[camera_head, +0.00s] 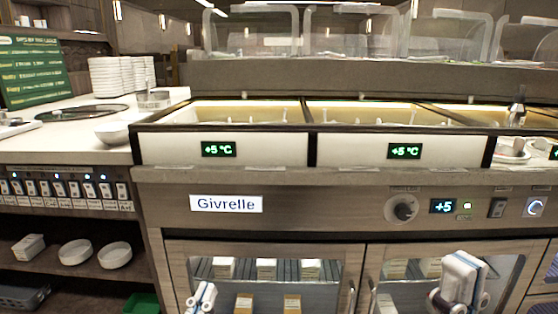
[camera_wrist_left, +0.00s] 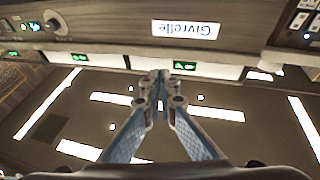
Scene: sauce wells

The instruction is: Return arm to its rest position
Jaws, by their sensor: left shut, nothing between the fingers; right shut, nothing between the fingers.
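My left gripper (camera_head: 202,297) shows at the bottom edge of the head view, left of centre, in front of the cooler's glass door. It also shows in the left wrist view (camera_wrist_left: 160,85), where its two blue-sided fingers meet at the tips with nothing between them. My right gripper (camera_head: 462,282) is at the bottom right of the head view, in front of the other glass door. It looks white and grey, shut and empty. Most of both arms is out of the frame.
The cooler counter (camera_head: 300,190) with a Givrelle label (camera_head: 226,204) stands close in front. Sauce wells (camera_head: 250,112) are on top. At left, a white counter holds stacked plates (camera_head: 118,76) and a bowl (camera_head: 113,132); shelves below hold dishes (camera_head: 75,252).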

